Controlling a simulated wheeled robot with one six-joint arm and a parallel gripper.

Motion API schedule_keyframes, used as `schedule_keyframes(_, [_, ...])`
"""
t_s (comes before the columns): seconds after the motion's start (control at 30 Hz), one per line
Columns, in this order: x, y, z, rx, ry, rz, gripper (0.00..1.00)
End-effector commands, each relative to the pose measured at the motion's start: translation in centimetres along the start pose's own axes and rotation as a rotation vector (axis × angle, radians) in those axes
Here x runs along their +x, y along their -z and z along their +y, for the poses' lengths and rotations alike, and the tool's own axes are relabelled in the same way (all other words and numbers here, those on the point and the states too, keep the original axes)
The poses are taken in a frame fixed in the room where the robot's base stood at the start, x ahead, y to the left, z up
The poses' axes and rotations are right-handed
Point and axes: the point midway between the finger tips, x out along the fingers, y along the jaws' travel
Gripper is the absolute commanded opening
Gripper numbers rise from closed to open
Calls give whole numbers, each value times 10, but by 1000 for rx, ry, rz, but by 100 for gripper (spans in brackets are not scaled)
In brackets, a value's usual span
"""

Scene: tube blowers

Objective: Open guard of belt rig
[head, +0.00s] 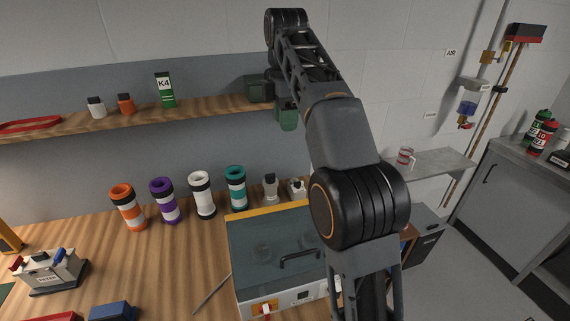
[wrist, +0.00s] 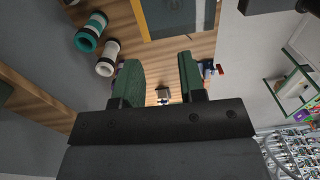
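The belt rig (head: 245,308) is a pale box on the wooden bench, with a red switch on its front. Its dark see-through guard (head: 250,250) lies flat over the top, with a black bar handle (head: 300,254) and an orange strip along the back edge. Round parts show dimly beneath it. My arm hides its right side. My gripper (head: 287,115) is high above and behind the rig, near the shelf, apart from the guard. In the wrist view its green fingers (wrist: 160,62) are spread with nothing between them; part of the rig (wrist: 178,15) shows beyond.
Orange, purple, white and teal tubes (head: 203,195) stand behind and left of the rig, with small bottles (head: 271,187) behind it. A wooden shelf (head: 60,133) holds bottles and a green K4 box (head: 165,90). A thin rod (head: 212,293) lies left of the rig.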

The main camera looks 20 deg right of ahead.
Motion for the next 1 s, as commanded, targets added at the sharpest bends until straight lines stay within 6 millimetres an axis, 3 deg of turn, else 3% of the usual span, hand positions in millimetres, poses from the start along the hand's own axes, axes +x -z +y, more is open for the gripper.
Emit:
schedule_keyframes(0.1, [27,2,0,-5,1,0,37])
schedule_keyframes(0.5, [95,1,-1,-2,0,0,37])
schedule_keyframes(0.7, [117,1,0,0,0,0,37])
schedule_keyframes(1.0, [127,0,0,1,-2,0,37])
